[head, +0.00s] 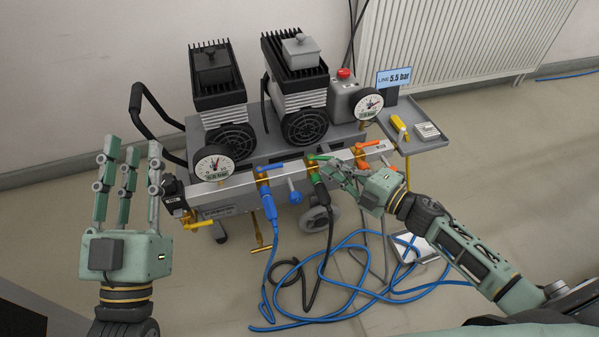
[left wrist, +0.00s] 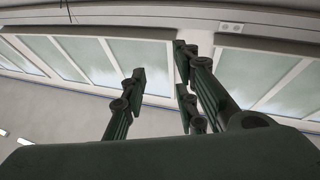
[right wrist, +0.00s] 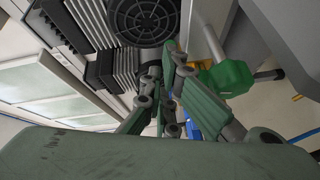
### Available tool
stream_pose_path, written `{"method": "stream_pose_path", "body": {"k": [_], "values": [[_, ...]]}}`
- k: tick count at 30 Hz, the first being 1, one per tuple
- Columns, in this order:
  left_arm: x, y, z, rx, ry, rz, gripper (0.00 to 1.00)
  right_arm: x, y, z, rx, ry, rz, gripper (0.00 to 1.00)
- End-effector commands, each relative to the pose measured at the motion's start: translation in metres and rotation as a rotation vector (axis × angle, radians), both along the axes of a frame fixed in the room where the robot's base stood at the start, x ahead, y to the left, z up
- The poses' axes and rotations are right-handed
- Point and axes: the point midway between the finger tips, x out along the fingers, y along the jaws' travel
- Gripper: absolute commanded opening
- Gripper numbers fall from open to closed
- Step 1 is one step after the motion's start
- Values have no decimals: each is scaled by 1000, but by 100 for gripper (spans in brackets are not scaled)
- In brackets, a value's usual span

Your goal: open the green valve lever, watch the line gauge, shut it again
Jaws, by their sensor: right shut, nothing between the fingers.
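The green valve lever (head: 319,157) sits on the silver manifold (head: 236,188) between a blue and an orange lever. It appears to lie along the manifold, its right part close to my fingers. My right gripper (head: 327,168) is shut and empty, its fingertips at the green valve; whether they touch the lever cannot be told. A large green grip (right wrist: 228,78) shows beside the fingers in the right wrist view. The line gauge (head: 368,104) is at the right, with a blue sign (head: 394,78) reading LINE 5.5 bar. My left gripper (head: 130,155) is open and empty, fingers up, left of the cart.
A blue lever (head: 270,167) and an orange lever (head: 367,145) flank the green one. Another gauge (head: 213,164) stands at the manifold's left end. Blue hose (head: 340,313) coils on the floor in front. A grey side tray (head: 428,143) holds small items. A radiator (head: 450,40) is behind.

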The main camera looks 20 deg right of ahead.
Motion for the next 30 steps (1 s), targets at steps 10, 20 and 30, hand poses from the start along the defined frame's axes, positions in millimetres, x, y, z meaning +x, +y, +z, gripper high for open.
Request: {"method": "stream_pose_path", "body": {"k": [10, 20, 30], "values": [[4, 0, -8, 13, 44, 3, 28, 3, -3, 0, 1, 1, 0, 0], [4, 0, -8, 13, 44, 3, 28, 2, -3, 0, 1, 1, 0, 0], [7, 0, -13, 22, 76, 4, 28, 2, -2, 2, 1, 0, 1, 0]]}}
